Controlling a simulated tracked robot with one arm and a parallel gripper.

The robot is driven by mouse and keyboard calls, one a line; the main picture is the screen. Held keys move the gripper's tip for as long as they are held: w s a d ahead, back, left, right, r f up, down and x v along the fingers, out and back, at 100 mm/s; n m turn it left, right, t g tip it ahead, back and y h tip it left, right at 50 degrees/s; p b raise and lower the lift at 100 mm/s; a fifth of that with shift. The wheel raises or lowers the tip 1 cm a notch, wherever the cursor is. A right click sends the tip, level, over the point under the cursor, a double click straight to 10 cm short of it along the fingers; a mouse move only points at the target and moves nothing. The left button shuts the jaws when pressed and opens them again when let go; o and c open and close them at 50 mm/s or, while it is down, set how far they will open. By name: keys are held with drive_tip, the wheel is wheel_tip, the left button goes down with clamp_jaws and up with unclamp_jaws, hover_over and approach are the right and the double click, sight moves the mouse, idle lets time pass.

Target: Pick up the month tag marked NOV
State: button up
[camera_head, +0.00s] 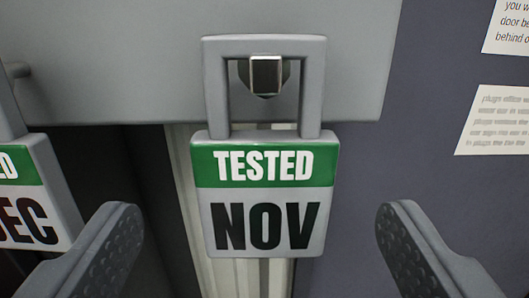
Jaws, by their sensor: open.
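The month tag marked NOV (264,190) hangs in the middle of the view. It is a light grey plate with a green band reading TESTED above the black word NOV. Its grey loop handle (215,95) hangs on a small square-ended hook (266,74) on a grey panel. My gripper (255,245) is open, with one ridged finger at the lower left and one at the lower right. The fingers stand apart from the NOV tag, one on each side of it, and hold nothing. Their depth relative to the tag is hard to tell.
Another tag (35,195), ending in EC with a green band, hangs at the left edge, close to my left finger. The grey panel (130,60) spans the top. Two paper notices (495,120) are on the dark wall at right. A pale vertical strip (185,155) runs behind the NOV tag.

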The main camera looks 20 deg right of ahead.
sight(264, 187)
drive_tip(key=shift+p+x, duration=0.7)
drive_tip(key=shift+x, duration=1.85)
drive_tip(key=shift+s+d+r, duration=0.1)
drive_tip(key=shift+r, duration=0.05)
drive_tip(key=c, duration=1.1)
